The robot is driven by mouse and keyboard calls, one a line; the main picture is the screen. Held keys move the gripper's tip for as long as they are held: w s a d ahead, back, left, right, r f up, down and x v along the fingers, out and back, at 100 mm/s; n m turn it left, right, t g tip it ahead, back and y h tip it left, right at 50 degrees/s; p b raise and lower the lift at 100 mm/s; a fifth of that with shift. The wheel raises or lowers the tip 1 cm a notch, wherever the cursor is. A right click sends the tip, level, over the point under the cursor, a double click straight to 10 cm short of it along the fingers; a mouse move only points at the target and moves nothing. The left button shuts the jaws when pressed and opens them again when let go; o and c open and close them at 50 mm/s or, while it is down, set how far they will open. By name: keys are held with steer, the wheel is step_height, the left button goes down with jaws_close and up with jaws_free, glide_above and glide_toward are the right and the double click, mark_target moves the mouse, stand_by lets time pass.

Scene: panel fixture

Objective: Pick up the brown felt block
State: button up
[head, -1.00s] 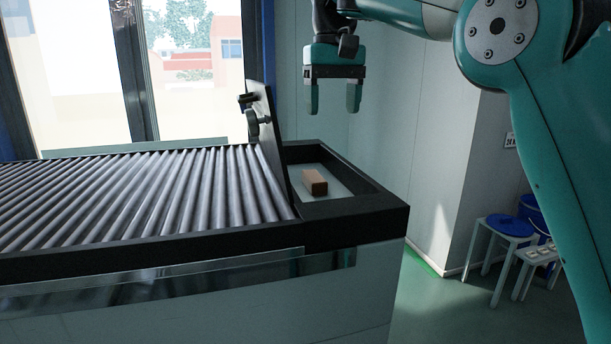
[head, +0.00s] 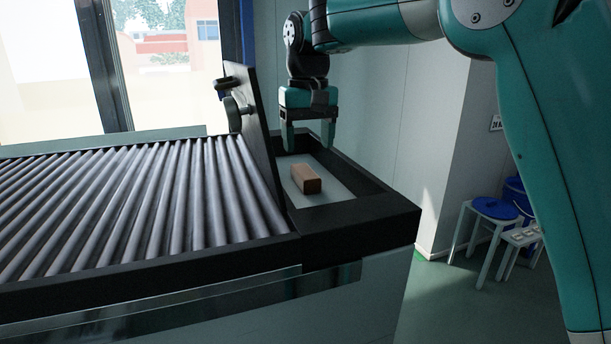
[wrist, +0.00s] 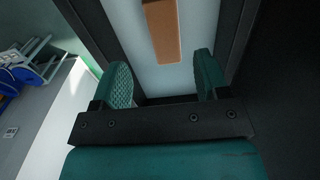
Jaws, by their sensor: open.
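The brown felt block (head: 306,179) lies on the pale floor of a black-rimmed tray (head: 372,212) at the right end of the roller bed. My gripper (head: 308,146) is open and empty, pointing down above the far part of the tray, behind and above the block. In the wrist view the block (wrist: 162,30) shows at the top, beyond the fingertips and partly cut off by the frame edge. The gripper's two green fingers (wrist: 160,82) are spread wide, with the block apart from both.
An upright dark panel (head: 254,130) with a handle stands along the tray's left side, close to my gripper. The roller bed (head: 140,205) fills the left. A wall rises behind the tray. Blue-topped stools (head: 495,208) stand on the floor at the right.

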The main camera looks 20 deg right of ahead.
mark_target(305, 171)
steer(key=shift+s+a+f+p, duration=0.15)
steer(key=shift+f+p, duration=0.5)
steer(key=shift+f, duration=1.1)
steer(key=shift+w+a+f+p, duration=0.15)
steer(key=shift+f+p, duration=0.5)
steer(key=shift+f, duration=1.05)
steer(key=shift+s, duration=0.1)
steer(key=c, duration=1)
